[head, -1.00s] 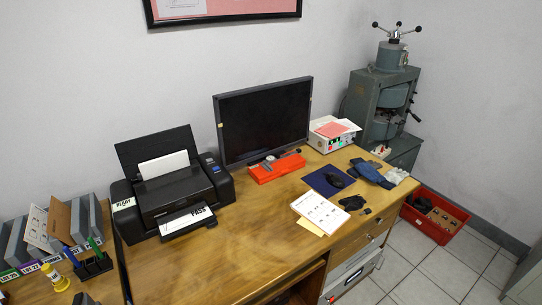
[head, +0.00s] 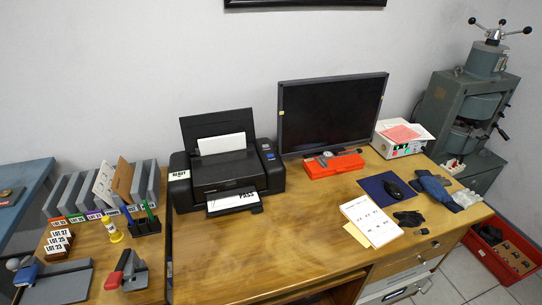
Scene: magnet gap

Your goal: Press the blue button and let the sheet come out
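A black printer (head: 225,178) stands on the wooden desk, left of the monitor. A small blue patch (head: 266,147), which looks like the blue button or a small display, is on the panel at its upper right; it is too small to tell which. A white sheet (head: 220,143) stands in the rear feed. Another white sheet (head: 226,203) marked "PASS" lies in the front output tray. A label reading "READY" (head: 179,175) is on the printer's left side. My gripper is not in view.
A monitor (head: 333,112) and a red case (head: 333,165) with a caliper stand right of the printer. Grey file holders (head: 66,193), a pen holder (head: 146,226) and a red-handled stapler (head: 119,268) are to the left. The desk in front of the printer (head: 240,245) is clear.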

